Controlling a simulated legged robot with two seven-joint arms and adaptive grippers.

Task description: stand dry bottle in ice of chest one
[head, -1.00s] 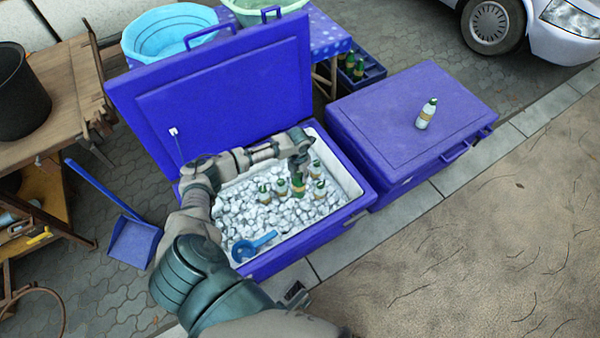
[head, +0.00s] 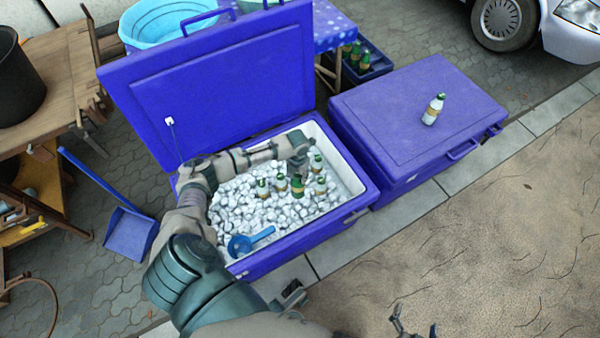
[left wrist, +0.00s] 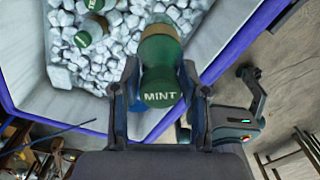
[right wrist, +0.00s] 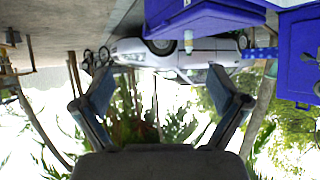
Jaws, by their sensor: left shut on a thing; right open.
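The open blue chest (head: 277,263) holds ice (head: 235,198). My left gripper (head: 298,168) reaches into it, shut on a dark green bottle (head: 297,190) with a tan label. In the left wrist view the green bottle (left wrist: 160,55) sits between the fingers, its cap reading MINT; its base is hidden. Several other bottles with whitish bodies and green caps stand in the ice, such as one on the left (head: 262,188). Another whitish bottle (head: 433,110) stands on the closed blue chest (head: 390,125). My right gripper (right wrist: 160,105) is open and empty, outside the chests.
A blue scoop (head: 248,241) lies on the ice near the front. The raised lid (head: 215,85) stands behind the chest. A blue dustpan (head: 130,232) is on the paving at left. A crate of bottles (head: 362,68) stands behind the closed chest. Sandy ground at right is free.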

